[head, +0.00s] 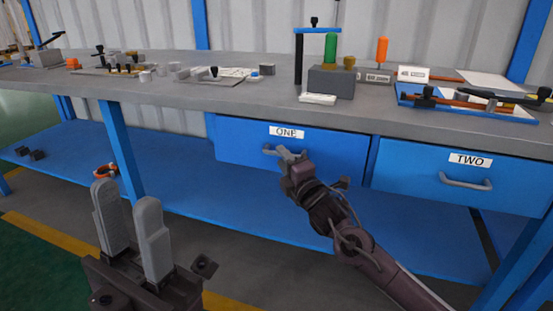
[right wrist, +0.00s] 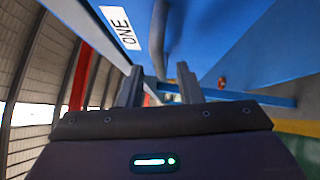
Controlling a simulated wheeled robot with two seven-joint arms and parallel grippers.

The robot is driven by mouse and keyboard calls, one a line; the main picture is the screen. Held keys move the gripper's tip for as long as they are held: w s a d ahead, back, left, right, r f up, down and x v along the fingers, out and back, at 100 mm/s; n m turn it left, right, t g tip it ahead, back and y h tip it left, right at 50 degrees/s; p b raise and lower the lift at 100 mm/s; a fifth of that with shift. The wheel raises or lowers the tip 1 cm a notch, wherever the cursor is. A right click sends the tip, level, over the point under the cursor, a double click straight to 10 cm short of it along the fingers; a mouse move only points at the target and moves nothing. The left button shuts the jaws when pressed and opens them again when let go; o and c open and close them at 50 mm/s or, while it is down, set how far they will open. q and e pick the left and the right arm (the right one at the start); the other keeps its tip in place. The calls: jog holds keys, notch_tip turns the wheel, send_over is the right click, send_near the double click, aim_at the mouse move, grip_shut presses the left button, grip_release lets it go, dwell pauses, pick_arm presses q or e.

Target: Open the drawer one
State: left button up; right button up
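Drawer one (head: 240,145) is a blue drawer front under the grey bench top, marked with a white ONE label (head: 286,132); it looks shut. Its grey bar handle (head: 268,151) is partly hidden behind my right gripper (head: 290,155). In the right wrist view the handle (right wrist: 161,40) reaches down to the gap between the two separated fingers of my right gripper (right wrist: 160,85). I cannot tell whether the fingers touch it. The ONE label (right wrist: 121,27) shows at the upper left there. My left gripper (head: 130,205) is open and empty, low at the left, away from the drawer.
Drawer two (head: 410,170) is shut, to the right, with its own grey handle (head: 465,182). The grey bench top (head: 230,98) carries tools, blocks and a blue tray (head: 410,97). A blue lower shelf (head: 200,190) and a blue leg (head: 121,150) stand below.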

jog(key=shift+x, duration=1.4)
jog(key=shift+c, duration=0.3)
grip_shut()
